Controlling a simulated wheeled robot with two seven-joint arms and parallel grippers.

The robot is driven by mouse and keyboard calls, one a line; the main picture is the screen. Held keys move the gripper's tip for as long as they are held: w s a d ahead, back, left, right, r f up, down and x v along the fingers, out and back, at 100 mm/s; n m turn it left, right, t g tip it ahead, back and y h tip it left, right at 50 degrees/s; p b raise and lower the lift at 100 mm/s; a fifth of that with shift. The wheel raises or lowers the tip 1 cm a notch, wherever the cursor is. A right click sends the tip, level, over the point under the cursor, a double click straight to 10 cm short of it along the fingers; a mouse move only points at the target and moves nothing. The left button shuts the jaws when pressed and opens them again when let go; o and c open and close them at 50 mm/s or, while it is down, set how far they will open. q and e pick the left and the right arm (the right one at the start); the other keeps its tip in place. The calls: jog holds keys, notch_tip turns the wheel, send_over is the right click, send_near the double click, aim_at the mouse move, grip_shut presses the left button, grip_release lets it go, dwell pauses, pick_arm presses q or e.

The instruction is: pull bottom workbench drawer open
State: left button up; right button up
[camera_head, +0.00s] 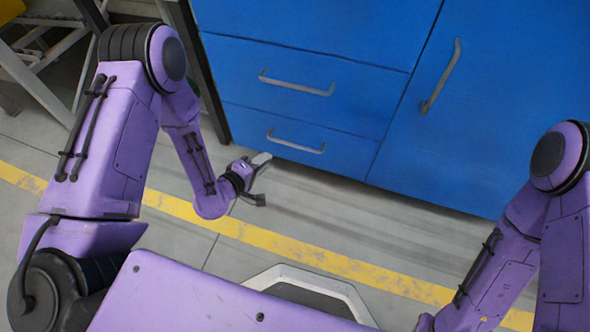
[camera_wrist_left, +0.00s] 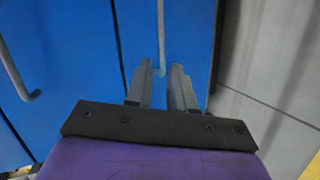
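The bottom workbench drawer (camera_head: 248,125) is blue and sits flush with the cabinet front. Its grey bar handle (camera_head: 297,146) is low on the cabinet. My left gripper (camera_head: 265,179) is open and empty, in front of and slightly below the left part of this handle, and appears apart from it. In the left wrist view my two grey fingers (camera_wrist_left: 163,82) are spread. The bottom handle (camera_wrist_left: 161,35) runs beyond them, its near end lined up with the gap. My right arm shows at the right of the head view; its gripper is out of view.
The upper drawer handle (camera_head: 297,84) is above; it also shows in the left wrist view (camera_wrist_left: 14,66). A blue cabinet door (camera_head: 500,110) with a vertical handle (camera_head: 441,77) stands to the right. Clear grey floor with a yellow line (camera_head: 300,250) lies in front.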

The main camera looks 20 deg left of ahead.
pick_arm(q)
jog(key=n+t+h+b, duration=0.1)
jog(key=h+b, duration=0.1)
jog(key=b, duration=0.2)
send_near(295, 145)
jog(key=shift+t+h, duration=0.3)
jog(key=b+x, duration=0.1)
jog(key=x, duration=0.2)
jog(key=b+x, duration=0.2)
jog(key=x, duration=0.2)
jog(key=f+b+x, duration=0.1)
jog(key=b+x, duration=0.1)
jog(key=x, duration=0.1)
jog(key=shift+w+a+f, duration=0.15)
jog(key=shift+w+a, duration=0.05)
grip_shut()
pick_arm(e)
jog(key=d+f+n, duration=0.2)
jog(key=d+f, duration=0.1)
jog(key=f, duration=0.9)
jog(key=shift+w+d+h, duration=0.25)
jog(key=shift+d+h, duration=0.05)
jog(key=shift+d, duration=0.05)
